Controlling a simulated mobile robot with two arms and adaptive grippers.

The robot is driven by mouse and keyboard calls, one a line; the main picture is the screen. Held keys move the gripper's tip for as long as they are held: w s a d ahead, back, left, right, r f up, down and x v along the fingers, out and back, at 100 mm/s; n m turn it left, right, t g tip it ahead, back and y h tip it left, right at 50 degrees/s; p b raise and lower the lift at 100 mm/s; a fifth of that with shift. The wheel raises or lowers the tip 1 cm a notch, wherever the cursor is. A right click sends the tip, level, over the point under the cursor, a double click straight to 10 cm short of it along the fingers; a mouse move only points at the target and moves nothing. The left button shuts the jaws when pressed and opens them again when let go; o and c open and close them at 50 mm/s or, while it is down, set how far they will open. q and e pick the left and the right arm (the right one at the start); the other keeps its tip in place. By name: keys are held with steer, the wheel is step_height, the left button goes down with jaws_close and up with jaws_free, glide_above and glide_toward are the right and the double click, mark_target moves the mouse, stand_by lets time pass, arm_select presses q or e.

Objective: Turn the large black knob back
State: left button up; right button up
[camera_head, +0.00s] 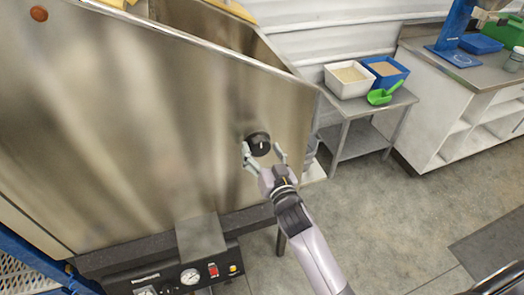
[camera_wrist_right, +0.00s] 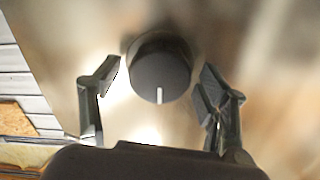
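The large black knob (camera_head: 258,144) sits on the right part of the hopper's steel front wall (camera_head: 130,120). In the right wrist view the knob (camera_wrist_right: 160,72) is round and dark, with a white line pointing down in the picture. My right gripper (camera_head: 264,156) is at the knob, with its fingers spread. In the right wrist view the right gripper (camera_wrist_right: 155,95) is open, one finger on each side of the knob, with a visible gap on the left and a narrower one on the right. My left gripper does not show.
A control panel (camera_head: 170,280) with gauges and a red switch is below the hopper. A side table (camera_head: 350,107) at the back carries a white bin (camera_head: 347,80), a blue bin (camera_head: 386,70) and a green scoop (camera_head: 385,93). The floor (camera_head: 385,220) to the right is largely free.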

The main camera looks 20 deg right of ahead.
steer(key=c, duration=1.1)
steer(key=shift+o, duration=0.2)
steer(key=shift+n, duration=0.4)
steer(key=n+p, duration=0.1)
steer(key=n, duration=0.8)
steer(key=shift+n, duration=0.3)
steer(key=o, duration=1.2)
steer(key=shift+c, duration=0.2)
